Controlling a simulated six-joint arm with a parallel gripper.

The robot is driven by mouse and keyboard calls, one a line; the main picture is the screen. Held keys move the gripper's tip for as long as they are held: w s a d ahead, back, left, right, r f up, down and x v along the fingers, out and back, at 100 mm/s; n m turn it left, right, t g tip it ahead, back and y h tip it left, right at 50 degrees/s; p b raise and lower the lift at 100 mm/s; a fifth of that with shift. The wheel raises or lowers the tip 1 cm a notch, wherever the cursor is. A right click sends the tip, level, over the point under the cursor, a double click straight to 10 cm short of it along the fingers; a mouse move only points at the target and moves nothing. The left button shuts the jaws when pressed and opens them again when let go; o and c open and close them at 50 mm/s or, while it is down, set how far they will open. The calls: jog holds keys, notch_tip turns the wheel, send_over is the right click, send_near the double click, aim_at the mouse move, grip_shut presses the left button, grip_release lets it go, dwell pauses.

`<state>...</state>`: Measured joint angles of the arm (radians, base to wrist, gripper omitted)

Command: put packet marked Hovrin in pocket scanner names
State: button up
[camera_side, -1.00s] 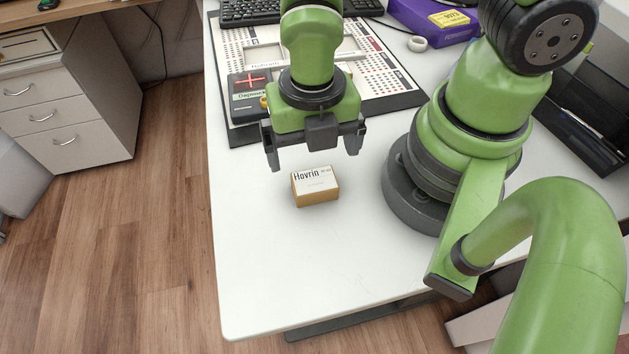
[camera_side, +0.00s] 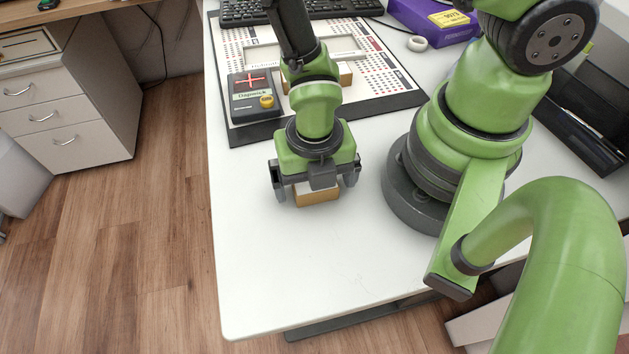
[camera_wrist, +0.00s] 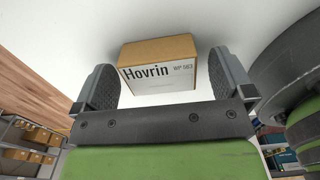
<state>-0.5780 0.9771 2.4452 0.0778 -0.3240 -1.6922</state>
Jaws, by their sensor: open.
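The packet marked Hovrin (camera_side: 318,196) is a small tan box with a white label. It lies on the white table. In the wrist view the packet (camera_wrist: 160,62) shows "Hovrin WP 563" on its label. My gripper (camera_side: 315,190) is open and low over the packet, hiding most of its top in the side view. In the wrist view its two fingers (camera_wrist: 160,85) stand on either side of the packet, with a gap on each side. The scanner (camera_side: 252,95) is dark, with a red cross and a small label reading "Diagnostik". The pockets are partly hidden behind my arm.
A dotted board (camera_side: 375,75) lies behind my gripper, with a tan box (camera_side: 346,75) on it partly hidden by my arm. The front table area is clear.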

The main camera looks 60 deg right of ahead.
jog(key=c, duration=1.1)
jog(key=shift+r, duration=0.1)
